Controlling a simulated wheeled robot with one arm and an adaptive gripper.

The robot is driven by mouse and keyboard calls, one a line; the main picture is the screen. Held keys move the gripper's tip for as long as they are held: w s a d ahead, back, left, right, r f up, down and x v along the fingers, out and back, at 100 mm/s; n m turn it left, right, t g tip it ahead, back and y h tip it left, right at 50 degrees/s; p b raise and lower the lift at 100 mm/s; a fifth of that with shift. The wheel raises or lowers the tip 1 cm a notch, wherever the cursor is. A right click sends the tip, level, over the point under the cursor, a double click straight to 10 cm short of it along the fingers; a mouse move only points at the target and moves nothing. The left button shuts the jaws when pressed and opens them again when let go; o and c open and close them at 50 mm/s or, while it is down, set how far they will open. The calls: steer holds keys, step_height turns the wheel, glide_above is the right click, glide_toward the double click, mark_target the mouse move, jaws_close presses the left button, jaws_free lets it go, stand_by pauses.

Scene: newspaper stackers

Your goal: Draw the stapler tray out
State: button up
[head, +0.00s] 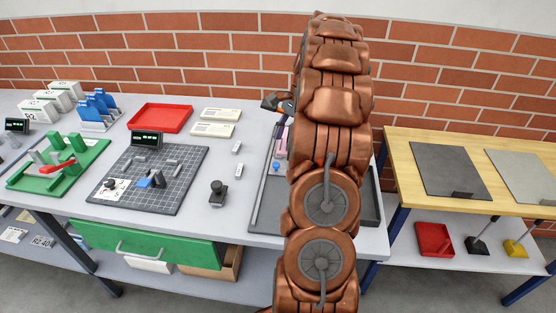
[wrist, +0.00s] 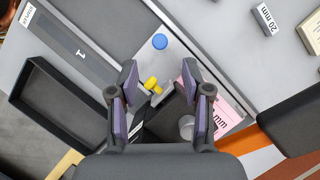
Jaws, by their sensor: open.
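My gripper (wrist: 160,92) is open in the wrist view, its two purple-padded fingers apart with nothing gripped. A yellow knob (wrist: 152,84) on a grey stem shows between the fingers, apart from the pads as far as I can tell. A green drawer front (head: 145,243) with a grey bar handle (head: 136,252) hangs under the left table in the head view. No label marks it as the stapler tray. A black open tray (wrist: 60,105) lies left of the fingers in the wrist view.
Around the knob are a blue button (wrist: 160,41), a pink card (wrist: 228,110) and a grey board (head: 262,200). A dark gridded mat (head: 185,180), a black-knobbed block (head: 218,193) and a red tray (head: 160,118) stand left. A wooden table (head: 480,200) stands right.

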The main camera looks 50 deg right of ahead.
mark_target(276, 164)
steer(key=shift+p+x, duration=1.2)
steer(key=shift+x, duration=2.7)
jaws_close()
